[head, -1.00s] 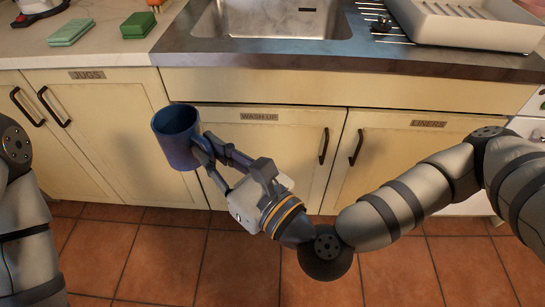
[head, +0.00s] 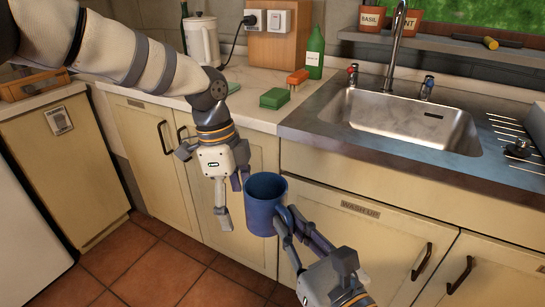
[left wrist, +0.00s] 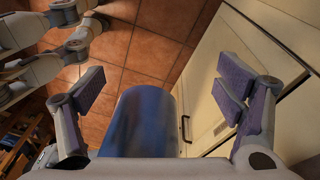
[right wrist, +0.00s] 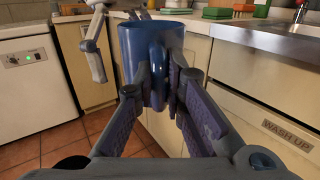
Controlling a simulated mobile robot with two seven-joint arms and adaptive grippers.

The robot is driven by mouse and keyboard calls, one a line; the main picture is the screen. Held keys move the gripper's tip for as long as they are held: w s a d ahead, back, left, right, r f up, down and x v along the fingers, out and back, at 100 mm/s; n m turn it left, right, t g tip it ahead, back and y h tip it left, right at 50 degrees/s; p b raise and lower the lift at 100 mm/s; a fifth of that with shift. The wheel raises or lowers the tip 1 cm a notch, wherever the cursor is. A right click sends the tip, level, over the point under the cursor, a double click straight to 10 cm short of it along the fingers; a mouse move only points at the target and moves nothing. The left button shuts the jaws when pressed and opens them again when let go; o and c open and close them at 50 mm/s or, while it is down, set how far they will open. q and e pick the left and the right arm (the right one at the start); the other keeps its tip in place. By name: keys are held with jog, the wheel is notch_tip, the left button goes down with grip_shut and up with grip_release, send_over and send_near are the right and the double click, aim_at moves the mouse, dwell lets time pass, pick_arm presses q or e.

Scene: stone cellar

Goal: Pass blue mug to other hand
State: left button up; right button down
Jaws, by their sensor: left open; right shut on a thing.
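The blue mug (head: 263,222) is held upright in the air in front of the cupboards. My right gripper (head: 287,221) is shut on its handle side. In the right wrist view the handle of the mug (right wrist: 135,50) lies between the fingertips (right wrist: 160,92). My left gripper (head: 231,200) is open and empty, pointing down just left of the mug. In the left wrist view the mug (left wrist: 142,122) shows low between the spread fingers (left wrist: 163,88), nearer the left one. I cannot tell whether any left finger touches it.
The steel sink (head: 405,120) and countertop (head: 235,105) lie behind. Cupboard doors (head: 345,225) are close behind the mug. Tiled floor is free below.

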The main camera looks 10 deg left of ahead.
aim_at(273, 212)
pick_arm(q)
jog(key=s+d+r+m+y, duration=0.1)
jog(key=d+r+m, duration=0.25)
jog(key=r, duration=0.25)
jog(key=d+r+m+y, duration=0.1)
jog(key=d+r+m, duration=0.1)
jog(key=d+r, duration=0.3)
pick_arm(e)
jog(key=shift+d, duration=0.15)
pick_arm(q)
jog(key=shift+t, duration=0.3)
jog(key=f, duration=1)
jog(key=shift+s+a+f, duration=0.3)
jog(key=c, duration=1.3)
pick_arm(e)
jog(key=shift+r, duration=0.2)
